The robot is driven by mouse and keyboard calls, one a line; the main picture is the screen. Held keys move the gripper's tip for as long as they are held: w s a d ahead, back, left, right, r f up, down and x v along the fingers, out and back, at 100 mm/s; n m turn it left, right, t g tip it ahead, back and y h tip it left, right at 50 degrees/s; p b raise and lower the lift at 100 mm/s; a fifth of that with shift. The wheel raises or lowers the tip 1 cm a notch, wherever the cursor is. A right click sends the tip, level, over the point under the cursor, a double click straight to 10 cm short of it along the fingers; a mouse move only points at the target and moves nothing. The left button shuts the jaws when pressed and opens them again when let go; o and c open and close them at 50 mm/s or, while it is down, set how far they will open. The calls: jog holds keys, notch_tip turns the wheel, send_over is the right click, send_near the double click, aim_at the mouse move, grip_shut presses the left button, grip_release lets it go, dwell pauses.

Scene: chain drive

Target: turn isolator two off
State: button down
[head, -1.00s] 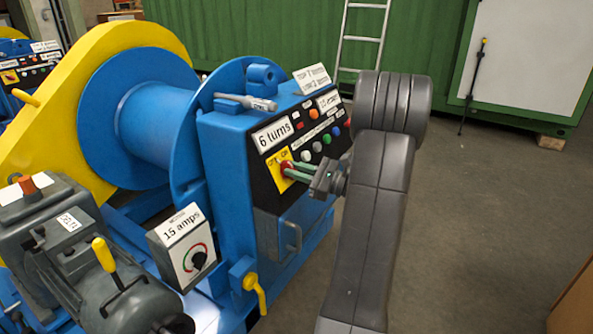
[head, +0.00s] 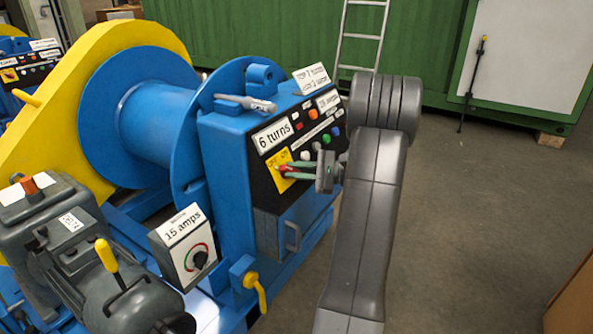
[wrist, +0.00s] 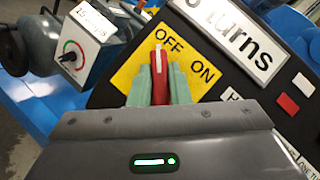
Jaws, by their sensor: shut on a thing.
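A red isolator handle (wrist: 158,72) with a white pointer stands on a yellow plate (wrist: 128,73) marked OFF and ON. My gripper (wrist: 158,84) is shut on the handle, with a green finger on each side. In the wrist view the pointer's tip lies beside the word OFF, away from ON. In the head view the handle (head: 284,168) is small and partly covered by my gripper (head: 289,171), at the left of the black panel on the blue winch (head: 222,165). I cannot read an isolator number on it.
A "6 turns" sign (head: 272,134) sits just above the plate. Buttons and lamps fill the panel to the right. A "15 amps" box (head: 182,246) and a yellow lever (head: 257,286) stand lower left. Another panel (head: 30,67) shows at far left.

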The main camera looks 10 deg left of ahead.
jog(key=c, duration=1.4)
grip_release()
jog(key=shift+o, duration=0.2)
jog(key=w+d+p, duration=0.1)
jog(key=d+p, duration=0.2)
jog(key=d, duration=1)
jog(key=shift+d, duration=0.4)
jog(key=a+b, duration=0.1)
jog(key=a, duration=0.3)
jog(key=a+b, duration=0.1)
jog(key=a, duration=0.4)
jog(key=s+a+b, duration=0.1)
jog(key=a, duration=0.4)
jog(key=shift+d, duration=0.1)
